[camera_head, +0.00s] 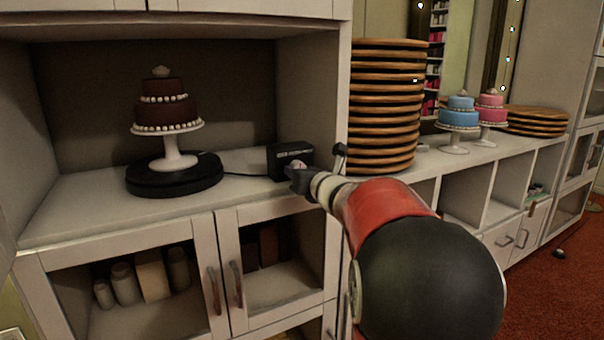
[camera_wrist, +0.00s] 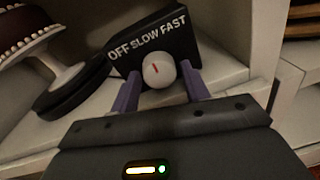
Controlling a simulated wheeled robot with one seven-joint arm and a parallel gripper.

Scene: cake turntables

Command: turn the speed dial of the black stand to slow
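The black stand (camera_head: 174,178) is a round turntable at the left of the shelf, with a chocolate cake on a white pedestal. A cable joins it to a black control box (camera_head: 283,155) on the right. In the wrist view the box (camera_wrist: 190,45) reads OFF, SLOW, FAST. Its white round dial (camera_wrist: 158,76) has a short red mark leaning up-left, roughly toward OFF or SLOW; I cannot tell which exactly. My gripper (camera_wrist: 159,70) is open, with one purple finger on each side of the dial and apparent narrow gaps. In the head view my gripper (camera_head: 299,176) partly hides the dial.
The cabinet's side wall (camera_head: 312,95) stands close to the right of the box. A tall stack of round boards (camera_head: 385,110) is beyond it. Blue (camera_head: 459,113) and pink (camera_head: 490,106) cakes stand farther right. The shelf front is clear.

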